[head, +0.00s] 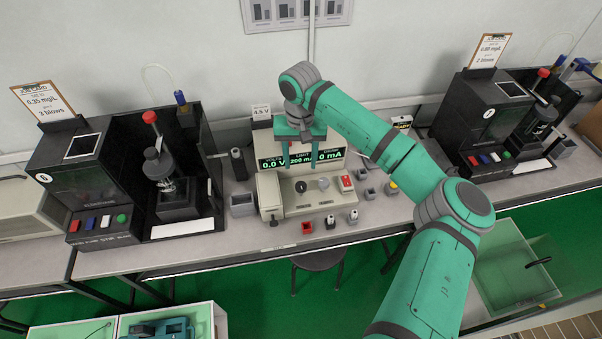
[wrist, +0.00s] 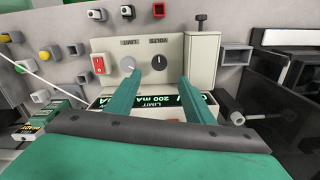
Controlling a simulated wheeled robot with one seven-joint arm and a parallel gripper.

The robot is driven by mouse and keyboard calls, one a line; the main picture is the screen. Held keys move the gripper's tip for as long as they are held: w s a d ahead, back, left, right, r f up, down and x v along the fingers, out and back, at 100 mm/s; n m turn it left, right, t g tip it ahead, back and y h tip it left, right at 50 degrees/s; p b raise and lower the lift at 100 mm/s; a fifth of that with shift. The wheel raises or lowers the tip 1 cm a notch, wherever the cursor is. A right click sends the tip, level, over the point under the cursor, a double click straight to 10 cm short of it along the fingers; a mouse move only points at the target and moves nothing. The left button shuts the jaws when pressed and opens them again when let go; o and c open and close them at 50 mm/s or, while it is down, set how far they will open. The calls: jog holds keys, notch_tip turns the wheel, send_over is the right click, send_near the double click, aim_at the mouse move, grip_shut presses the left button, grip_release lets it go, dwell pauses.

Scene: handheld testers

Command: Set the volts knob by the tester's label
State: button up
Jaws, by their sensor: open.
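The bench tester (head: 268,190) is a beige box at the middle of the bench. Its display (head: 300,160) reads 0.0 V, 200 mA and 0 mA. A small label (head: 262,112) on top reads 4.5 V. The dark volts knob (head: 301,186) is left of the grey limit knob (head: 323,183). The wrist view shows the panel upside down, with the volts knob (wrist: 159,62) right of the limit knob (wrist: 128,64). My gripper (head: 299,163) is open and empty, pointing down over the display, behind the knobs. Its fingertips (wrist: 160,80) appear apart from the volts knob.
A red switch (head: 346,183) is right of the knobs. Red, black and white terminals (head: 330,221) stand along the bench front. Small grey holders (head: 370,193) are to the right. Black testers (head: 90,180) with clipboards flank this one, left and right (head: 480,130).

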aim_at(301, 185)
notch_tip(301, 185, down, 10)
jog(key=shift+s+r, duration=0.1)
jog(key=shift+r, duration=0.15)
jog(key=shift+f, duration=0.55)
jog(key=shift+d, duration=0.1)
jog(key=c, duration=1)
